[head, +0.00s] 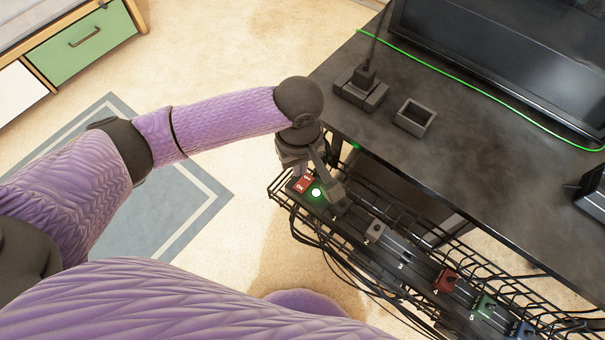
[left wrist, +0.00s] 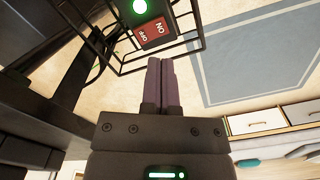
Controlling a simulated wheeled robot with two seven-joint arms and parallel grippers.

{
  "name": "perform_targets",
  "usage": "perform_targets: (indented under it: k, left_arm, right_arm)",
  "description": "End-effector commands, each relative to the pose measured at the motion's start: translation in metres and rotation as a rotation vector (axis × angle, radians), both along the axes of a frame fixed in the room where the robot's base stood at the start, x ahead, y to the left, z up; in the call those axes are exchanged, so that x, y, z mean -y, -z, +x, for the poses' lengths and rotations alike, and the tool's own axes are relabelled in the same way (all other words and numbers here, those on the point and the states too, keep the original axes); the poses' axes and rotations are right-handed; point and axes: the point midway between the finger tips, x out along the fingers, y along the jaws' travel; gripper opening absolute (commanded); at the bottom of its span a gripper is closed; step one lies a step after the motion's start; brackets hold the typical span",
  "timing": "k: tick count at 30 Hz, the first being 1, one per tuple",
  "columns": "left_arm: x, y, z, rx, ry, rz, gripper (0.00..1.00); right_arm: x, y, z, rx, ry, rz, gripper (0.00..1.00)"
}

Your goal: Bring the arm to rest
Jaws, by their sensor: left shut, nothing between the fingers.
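My left arm reaches across the head view. Its gripper (head: 299,164) hangs at the near edge of the desk, close above the end of a power strip (head: 403,254). In the left wrist view my left gripper (left wrist: 160,62) is shut and empty, its fingers together. The red ON/OFF switch (head: 303,184) is just beyond the fingertips; it also shows in the left wrist view (left wrist: 152,34). I cannot tell if they touch. A round light (head: 316,193) beside the switch glows green. My right gripper is out of view.
The strip lies in a black wire tray (head: 284,199) with numbered sockets, several plugs and hanging cables. The dark desk (head: 460,150) carries a monitor (head: 500,50), a socket block (head: 361,91) and a small open box (head: 414,117). Open floor with a blue-grey rug (head: 180,215) lies left.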

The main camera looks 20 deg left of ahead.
Motion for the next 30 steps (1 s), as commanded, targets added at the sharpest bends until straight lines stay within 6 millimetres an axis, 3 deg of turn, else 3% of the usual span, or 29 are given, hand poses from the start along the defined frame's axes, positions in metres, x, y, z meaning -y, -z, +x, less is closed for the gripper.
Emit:
perform_targets:
  k: [3, 17, 20, 24, 27, 30]
  left_arm:
    - [0.0, -0.008, 0.0, 0.0, -0.001, 0.0, 0.0]
    - [0.004, -0.003, -0.004, -0.003, 0.028, -0.013, 0.0]
    - [0.029, 0.008, -0.027, 0.009, 0.191, -0.093, 0.0]
    - [0.065, 0.015, -0.072, 0.118, 0.497, -0.25, 0.0]
    - [0.064, 0.016, -0.094, 0.201, 0.615, -0.275, 0.0]
    - [0.05, 0.018, -0.112, 0.251, 0.683, -0.244, 0.0]
  right_arm:
    - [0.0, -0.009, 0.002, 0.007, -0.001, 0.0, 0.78]
    - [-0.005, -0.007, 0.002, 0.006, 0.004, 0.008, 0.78]
    - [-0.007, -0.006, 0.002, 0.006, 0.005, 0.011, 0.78]
    - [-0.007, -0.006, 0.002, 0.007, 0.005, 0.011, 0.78]
    - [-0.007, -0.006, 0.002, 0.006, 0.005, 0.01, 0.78]
    - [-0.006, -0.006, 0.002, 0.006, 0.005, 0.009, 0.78]
